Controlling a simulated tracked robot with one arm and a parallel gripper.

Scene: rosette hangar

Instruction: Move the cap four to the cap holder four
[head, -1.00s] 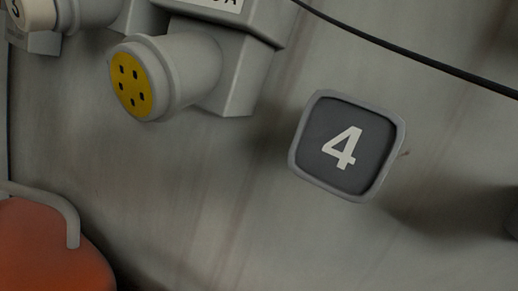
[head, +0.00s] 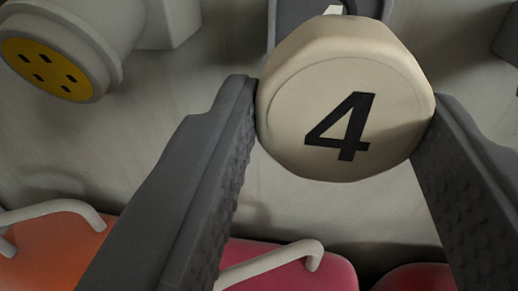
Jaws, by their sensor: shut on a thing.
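Cap four (head: 345,105) is a cream, rounded cap with a black 4 on its face. It sits between the two dark fingers of my gripper (head: 345,112), which touch its left and right sides. The cap is close to the camera, its number tilted a little. Behind its top edge, a grey plate with part of a light mark shows (head: 295,12); the cap hides most of it, so I cannot tell whether the two touch. The plate stands where the cap holder with a 4 would be, but its number is mostly covered.
A grey socket with a yellow, slotted face (head: 48,68) sticks out at the upper left. Orange (head: 50,245) and red (head: 290,268) padded shapes with pale handles lie along the bottom. Pale wall (head: 205,65) shows between them. A dark part shows at the right edge.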

